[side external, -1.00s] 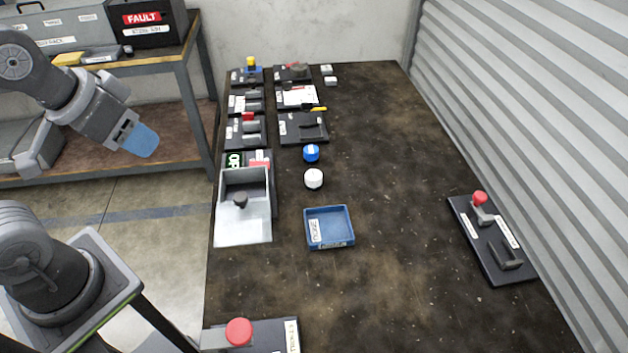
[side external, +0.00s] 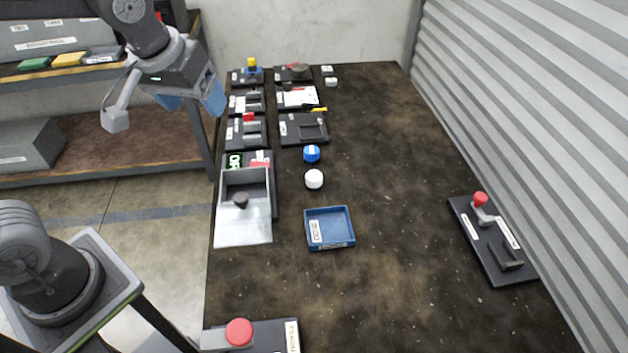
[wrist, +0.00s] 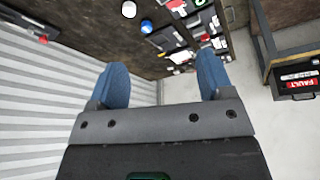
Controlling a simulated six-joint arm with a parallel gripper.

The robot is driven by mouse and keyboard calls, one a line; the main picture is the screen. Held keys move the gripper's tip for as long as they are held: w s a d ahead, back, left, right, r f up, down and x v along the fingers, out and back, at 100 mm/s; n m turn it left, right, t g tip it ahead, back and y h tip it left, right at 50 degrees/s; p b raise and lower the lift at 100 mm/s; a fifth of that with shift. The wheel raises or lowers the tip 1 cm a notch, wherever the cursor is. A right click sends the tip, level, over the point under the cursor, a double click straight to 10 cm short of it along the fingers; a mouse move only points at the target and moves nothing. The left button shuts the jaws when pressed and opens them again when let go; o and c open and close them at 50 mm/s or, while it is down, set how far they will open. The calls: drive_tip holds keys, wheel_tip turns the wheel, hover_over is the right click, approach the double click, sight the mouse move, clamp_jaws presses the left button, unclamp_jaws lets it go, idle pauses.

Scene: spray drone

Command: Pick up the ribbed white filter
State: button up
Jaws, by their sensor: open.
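The white filter (side external: 314,179) stands on the dark table, between a blue cap-like piece (side external: 311,154) and a blue tray (side external: 343,240). Its ribs are too small to make out. The white filter also shows at the top of the wrist view (wrist: 129,9), with the blue piece (wrist: 147,26) beside it. My gripper (side external: 190,103) is open and empty, with blue fingers. It is high up at the table's far left edge, well apart from the filter. In the wrist view my gripper (wrist: 160,80) has its two fingers spread wide with nothing between them.
An open grey box (side external: 244,228) with a dark knob stands left of the filter. Several black fixture plates (side external: 303,127) line the far left of the table. A lever plate with a red knob (side external: 492,240) lies at right. The table's middle right is clear.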

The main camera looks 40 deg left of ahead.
drive_tip(key=w+d+f+n+g+y, duration=0.1)
drive_tip(key=w+d+f+n, duration=0.15)
drive_tip(key=w, duration=0.35)
drive_tip(key=w+d+f+n+g, duration=0.1)
drive_tip(key=w+d+f+n, duration=0.15)
drive_tip(key=w, duration=0.35)
drive_tip(key=n+y, duration=0.2)
drive_tip(key=n, duration=0.2)
approach(314, 176)
drive_tip(key=x, duration=0.5)
drive_tip(key=shift+s+a, duration=0.15)
drive_tip(key=shift+a, duration=0.15)
drive_tip(key=shift+w+d+x, duration=0.1)
drive_tip(key=shift+d+x, duration=0.05)
drive_tip(key=shift+x, duration=1.2)
drive_tip(key=shift+w+d+x, duration=0.1)
drive_tip(key=shift+d+x, duration=0.05)
drive_tip(key=shift+x, duration=1.2)
drive_tip(key=shift+c, duration=0.3)
drive_tip(key=c, duration=1)
drive_tip(key=shift+o, duration=0.2)
drive_tip(key=shift+r, duration=0.1)
